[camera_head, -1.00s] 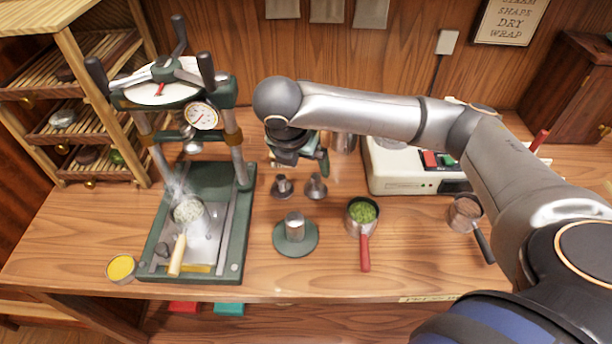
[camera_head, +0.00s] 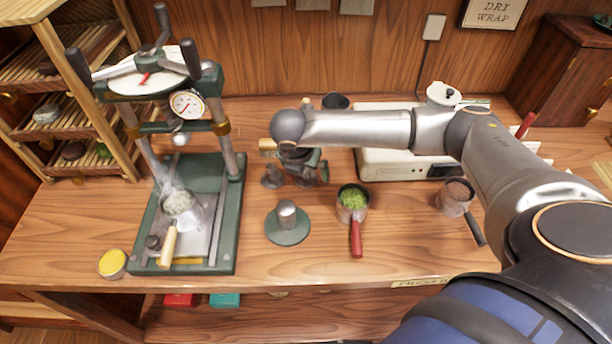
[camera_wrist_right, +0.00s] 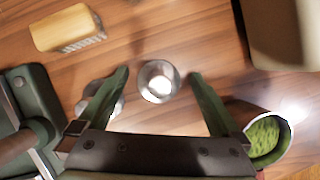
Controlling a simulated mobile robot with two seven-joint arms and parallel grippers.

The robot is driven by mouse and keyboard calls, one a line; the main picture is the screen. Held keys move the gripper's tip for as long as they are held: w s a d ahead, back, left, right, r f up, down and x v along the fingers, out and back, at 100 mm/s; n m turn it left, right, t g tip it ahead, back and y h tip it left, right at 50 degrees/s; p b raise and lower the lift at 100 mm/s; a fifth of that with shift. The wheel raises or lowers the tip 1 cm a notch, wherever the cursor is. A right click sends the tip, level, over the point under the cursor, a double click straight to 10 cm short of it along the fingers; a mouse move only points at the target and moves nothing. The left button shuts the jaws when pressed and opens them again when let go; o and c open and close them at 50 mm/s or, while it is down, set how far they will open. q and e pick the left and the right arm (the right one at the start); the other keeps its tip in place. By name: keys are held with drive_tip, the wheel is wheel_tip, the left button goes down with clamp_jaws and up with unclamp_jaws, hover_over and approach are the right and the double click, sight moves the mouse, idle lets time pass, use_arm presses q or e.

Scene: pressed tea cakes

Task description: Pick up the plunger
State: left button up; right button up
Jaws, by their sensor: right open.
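Two small grey metal plunger-like pieces stand side by side on the wooden table, a left one (camera_head: 271,177) and a right one partly hidden under my right gripper (camera_head: 303,170). In the right wrist view the right piece (camera_wrist_right: 158,82) shows from above as a round metal shape between the two open green fingers (camera_wrist_right: 158,80), and I see no contact. The left piece (camera_wrist_right: 113,104) is partly covered by the left finger there. I cannot tell for sure which piece is the plunger. My left gripper is out of view.
A green press (camera_head: 235,195) stands left. A green disc with a metal post (camera_head: 288,239) is in front. A red-handled pan of green leaves (camera_head: 353,199) is right of the gripper. A wooden-handled brush (camera_wrist_right: 66,27) lies behind, and a cream scale-like machine (camera_head: 375,165) stands behind right.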

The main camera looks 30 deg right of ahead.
drive_tip(key=c, duration=1.5)
